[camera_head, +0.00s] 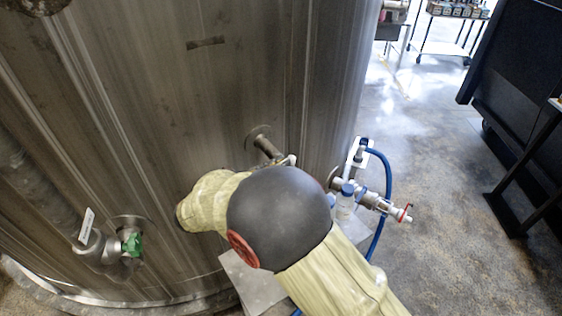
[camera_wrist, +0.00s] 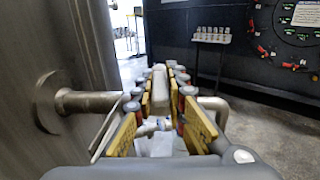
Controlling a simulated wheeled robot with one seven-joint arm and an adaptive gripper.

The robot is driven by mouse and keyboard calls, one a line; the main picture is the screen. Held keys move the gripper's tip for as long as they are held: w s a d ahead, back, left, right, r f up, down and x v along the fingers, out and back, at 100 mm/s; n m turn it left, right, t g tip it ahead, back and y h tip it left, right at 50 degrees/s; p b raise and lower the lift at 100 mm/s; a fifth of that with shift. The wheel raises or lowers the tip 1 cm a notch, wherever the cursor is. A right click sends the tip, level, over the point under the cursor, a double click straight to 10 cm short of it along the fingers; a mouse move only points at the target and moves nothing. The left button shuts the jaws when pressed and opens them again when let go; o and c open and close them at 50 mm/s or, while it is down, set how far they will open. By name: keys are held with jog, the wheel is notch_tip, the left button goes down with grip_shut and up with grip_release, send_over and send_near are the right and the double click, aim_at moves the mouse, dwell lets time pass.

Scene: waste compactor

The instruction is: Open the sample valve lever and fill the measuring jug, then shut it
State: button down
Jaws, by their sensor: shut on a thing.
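In the wrist view, my gripper (camera_wrist: 160,98) has its yellow-padded fingers closed around a pale, narrow bar (camera_wrist: 159,82), which looks like the sample valve lever. A steel pipe (camera_wrist: 88,102) runs from a round flange on the tank wall toward the fingers. The pipe (camera_head: 268,148) also shows in the head view, just beyond my arm's dark round joint. That joint and the pale arm cover hide the gripper, lever and valve there. Pale, blurred shapes show low between the fingers in the wrist view; I cannot tell whether the measuring jug is among them.
A steel tank (camera_head: 150,110) fills the left. A green-handled valve (camera_head: 132,244) sits low on it. Right of my arm are a red-handled fitting (camera_head: 403,213) and a blue hose (camera_head: 388,182). A grey plate (camera_head: 250,284) lies below. Open floor (camera_head: 440,240) is at right.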

jog(key=shift+w+a+m+g+h+p, duration=0.2)
jog(key=shift+m+g+h+p, duration=0.2)
jog(key=shift+m+g, duration=0.15)
jog(key=c, duration=1.8)
grip_release()
jog(key=shift+d, duration=0.1)
jog(key=v, duration=1.2)
